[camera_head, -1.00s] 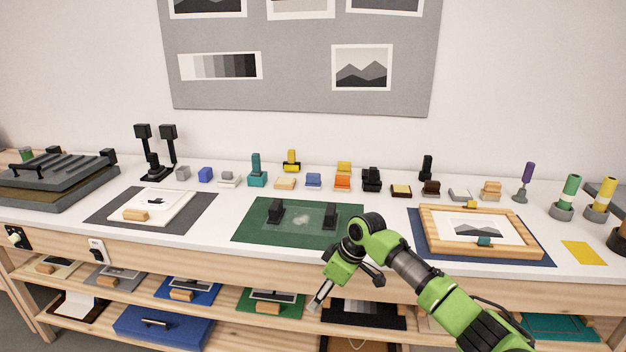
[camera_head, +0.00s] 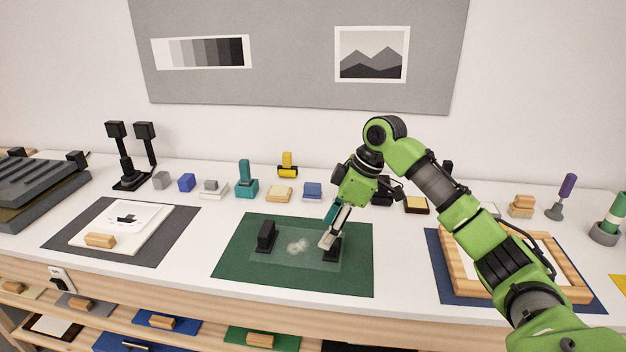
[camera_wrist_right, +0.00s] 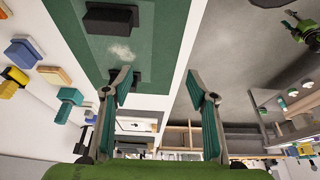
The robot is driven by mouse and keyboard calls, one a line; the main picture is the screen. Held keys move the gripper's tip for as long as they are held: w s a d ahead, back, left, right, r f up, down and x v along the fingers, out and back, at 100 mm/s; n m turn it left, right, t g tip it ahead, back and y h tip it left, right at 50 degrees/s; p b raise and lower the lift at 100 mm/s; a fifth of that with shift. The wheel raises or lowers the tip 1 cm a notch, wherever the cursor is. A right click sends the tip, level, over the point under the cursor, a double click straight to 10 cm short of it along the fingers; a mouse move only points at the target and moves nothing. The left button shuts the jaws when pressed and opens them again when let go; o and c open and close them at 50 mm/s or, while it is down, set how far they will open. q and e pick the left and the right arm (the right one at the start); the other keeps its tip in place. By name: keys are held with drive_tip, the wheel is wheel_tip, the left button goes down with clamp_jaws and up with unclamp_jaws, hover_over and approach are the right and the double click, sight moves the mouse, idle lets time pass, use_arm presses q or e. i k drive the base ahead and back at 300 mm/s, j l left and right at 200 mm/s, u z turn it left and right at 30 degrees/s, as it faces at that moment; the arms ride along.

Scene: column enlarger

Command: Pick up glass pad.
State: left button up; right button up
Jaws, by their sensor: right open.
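The glass pad (camera_head: 297,247) is a clear plate with a pale smudge, lying on a green mat. It has two black upright handles, one at the left (camera_head: 265,236) and one at the right (camera_head: 332,249). My right gripper (camera_head: 331,240) points down over the right handle and partly covers it. In the right wrist view, the handles (camera_wrist_right: 112,18) show, the nearer one partly behind a fingertip. My right gripper (camera_wrist_right: 160,84) is spread open with nothing between its fingers. I cannot tell whether it touches the handle. My left gripper is not in view.
A dark mat with a white easel (camera_head: 125,226) lies at the left, and a wooden frame (camera_head: 580,290) on a blue mat at the right. Several small blocks line the back, including a teal one (camera_head: 246,186). White table (camera_head: 200,262) is bare between the mats.

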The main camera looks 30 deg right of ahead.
sight(312, 190)
drive_tip(key=i+l, duration=0.85)
drive_tip(key=i, duration=0.15)
